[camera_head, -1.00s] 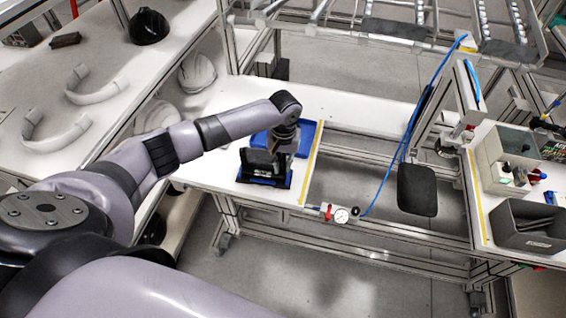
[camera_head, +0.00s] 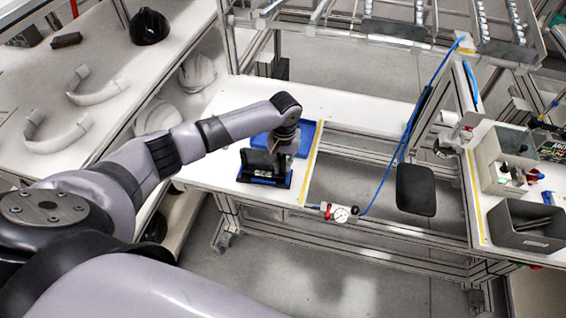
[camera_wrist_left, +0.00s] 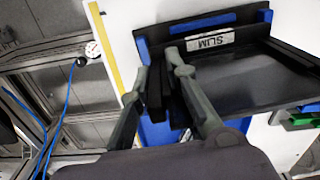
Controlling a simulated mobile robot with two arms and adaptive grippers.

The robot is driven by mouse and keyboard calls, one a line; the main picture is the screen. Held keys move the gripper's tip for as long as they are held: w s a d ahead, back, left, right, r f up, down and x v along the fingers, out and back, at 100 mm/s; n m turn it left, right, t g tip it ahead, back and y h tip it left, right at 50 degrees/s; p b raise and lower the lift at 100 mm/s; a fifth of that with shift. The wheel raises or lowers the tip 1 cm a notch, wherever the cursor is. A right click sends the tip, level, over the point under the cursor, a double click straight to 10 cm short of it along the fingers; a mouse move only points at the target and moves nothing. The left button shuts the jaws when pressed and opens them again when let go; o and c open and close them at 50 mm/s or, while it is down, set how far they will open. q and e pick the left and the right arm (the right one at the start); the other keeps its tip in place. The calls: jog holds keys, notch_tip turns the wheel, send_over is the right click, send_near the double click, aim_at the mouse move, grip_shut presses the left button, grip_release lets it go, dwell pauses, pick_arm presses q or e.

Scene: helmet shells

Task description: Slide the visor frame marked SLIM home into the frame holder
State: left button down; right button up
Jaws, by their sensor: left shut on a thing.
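The frame holder (camera_head: 283,182) is a low dark base with blue parts on the white bench. In the left wrist view its blue end block (camera_wrist_left: 264,16) shows at the top. A label reading SLIM (camera_wrist_left: 210,41) lies between the blue ends. The dark visor frame (camera_wrist_left: 156,92) stands at the holder, partly hidden by the fingers; how deep it sits I cannot tell. My left gripper (camera_head: 278,156) is over the holder. In the left wrist view its fingers (camera_wrist_left: 155,75) are shut on the dark frame. My right gripper is not in view.
A blue tray (camera_head: 309,130) lies just behind the gripper. A black pad (camera_head: 416,190) and blue hose hang over the gap. White curved bands (camera_head: 98,94) lie on the left table.

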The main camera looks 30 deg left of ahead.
pick_arm(q)
jog(key=shift+p, duration=0.3)
jog(key=shift+f+b, duration=0.6)
jog(key=shift+f, duration=0.5)
jog(key=c, duration=1.5)
grip_release()
jog(key=shift+o, duration=0.2)
notch_tip(320, 180, up, 12)
jog(key=shift+d, duration=0.1)
jog(key=shift+d+f, duration=0.1)
